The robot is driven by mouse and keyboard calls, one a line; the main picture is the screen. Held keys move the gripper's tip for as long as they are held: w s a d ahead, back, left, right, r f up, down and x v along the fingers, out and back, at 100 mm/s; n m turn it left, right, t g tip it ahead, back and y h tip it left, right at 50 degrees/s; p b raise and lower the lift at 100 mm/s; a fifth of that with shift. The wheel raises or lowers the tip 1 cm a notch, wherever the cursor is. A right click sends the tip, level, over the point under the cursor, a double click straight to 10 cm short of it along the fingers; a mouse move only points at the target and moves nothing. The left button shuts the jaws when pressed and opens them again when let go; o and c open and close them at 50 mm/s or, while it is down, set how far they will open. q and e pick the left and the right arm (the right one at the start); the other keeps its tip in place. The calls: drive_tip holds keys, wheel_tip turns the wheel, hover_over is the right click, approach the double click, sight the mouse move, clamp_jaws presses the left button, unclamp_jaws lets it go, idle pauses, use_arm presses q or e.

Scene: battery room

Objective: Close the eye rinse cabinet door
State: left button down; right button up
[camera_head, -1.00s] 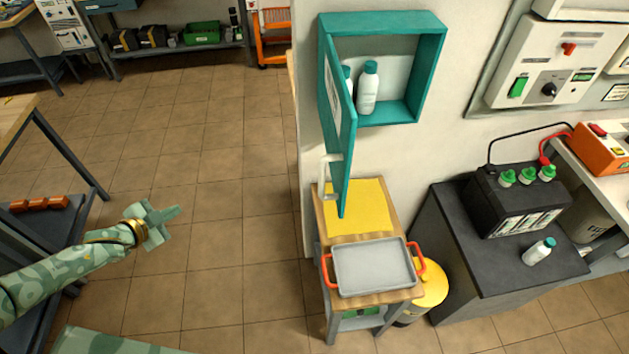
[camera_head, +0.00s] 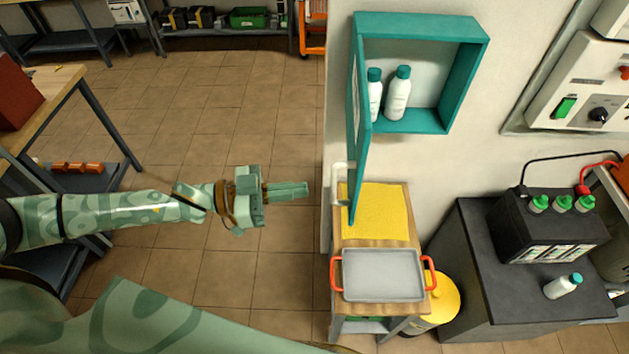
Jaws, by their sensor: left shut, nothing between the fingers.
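The teal eye rinse cabinet (camera_head: 478,70) hangs on the wall. Its door (camera_head: 356,130) stands wide open, hinged at the left side and swung out towards me, seen nearly edge-on. Two white bottles with teal caps (camera_head: 398,95) stand inside. My left gripper (camera_head: 300,189) is shut and empty, to the left of the door's lower edge and apart from it in the picture. My right gripper is not in view.
Below the door, a small wooden-topped cart holds a yellow mat (camera_head: 378,211) and a grey tray (camera_head: 383,275) with red handles. A dark cabinet (camera_head: 480,245) with a black battery (camera_head: 550,228) and a lying bottle (camera_head: 563,286) stands right. Open floor lies left of the cart.

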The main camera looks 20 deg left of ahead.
use_arm(q)
drive_tip(key=shift+p+x, duration=0.45)
drive_tip(key=shift+x, duration=1.65)
